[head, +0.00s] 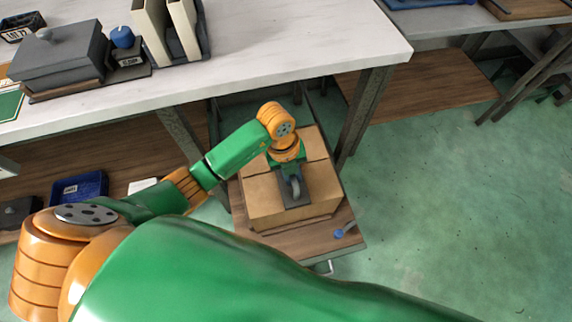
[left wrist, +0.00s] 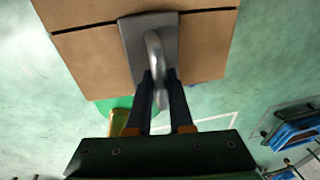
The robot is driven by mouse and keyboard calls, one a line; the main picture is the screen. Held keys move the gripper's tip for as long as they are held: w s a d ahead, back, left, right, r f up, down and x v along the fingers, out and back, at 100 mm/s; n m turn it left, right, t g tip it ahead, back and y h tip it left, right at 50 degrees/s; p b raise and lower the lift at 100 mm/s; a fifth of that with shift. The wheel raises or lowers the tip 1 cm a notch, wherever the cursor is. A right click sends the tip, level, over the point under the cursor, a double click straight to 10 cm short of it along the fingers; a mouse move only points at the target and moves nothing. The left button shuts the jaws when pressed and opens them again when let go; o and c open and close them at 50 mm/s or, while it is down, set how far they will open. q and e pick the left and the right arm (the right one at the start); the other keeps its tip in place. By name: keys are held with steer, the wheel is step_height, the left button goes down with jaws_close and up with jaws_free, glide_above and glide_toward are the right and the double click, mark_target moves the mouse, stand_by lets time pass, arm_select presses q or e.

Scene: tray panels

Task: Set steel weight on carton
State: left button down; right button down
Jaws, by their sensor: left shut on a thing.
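The steel weight (head: 296,197) is a dark grey block with a curved handle. It is over the top of the brown carton (head: 260,208), upright; I cannot tell for sure whether it touches the carton. In the left wrist view the weight (left wrist: 134,42) overlaps the carton (left wrist: 90,60) near its edge. My left gripper (left wrist: 159,82) is shut on the weight's handle. In the head view my left gripper (head: 290,172) reaches down over the carton, its fingers partly hidden. My right gripper is out of view.
The carton stands on a low wooden platform (head: 345,246) with a small blue item (head: 339,234). A white-topped table (head: 300,50) with a grey lidded box (head: 58,58) and upright binders is behind. A blue tray (head: 78,188) is on the lower shelf. Green floor at right is clear.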

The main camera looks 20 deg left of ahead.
arm_select(q)
steer(key=shift+f, duration=0.45)
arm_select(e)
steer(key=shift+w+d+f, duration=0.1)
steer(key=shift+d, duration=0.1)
arm_select(q)
steer(key=c, duration=0.8)
jaws_free()
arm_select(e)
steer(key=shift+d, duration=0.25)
arm_select(q)
step_height(320, 180, up, 8)
steer(key=a+p, duration=0.1)
steer(key=p, duration=0.1)
steer(key=shift+a+f, duration=0.15)
steer(key=shift+f, duration=0.1)
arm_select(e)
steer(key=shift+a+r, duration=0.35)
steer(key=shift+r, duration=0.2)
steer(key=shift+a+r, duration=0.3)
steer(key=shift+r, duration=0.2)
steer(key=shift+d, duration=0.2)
arm_select(q)
steer(key=shift+s, duration=0.1)
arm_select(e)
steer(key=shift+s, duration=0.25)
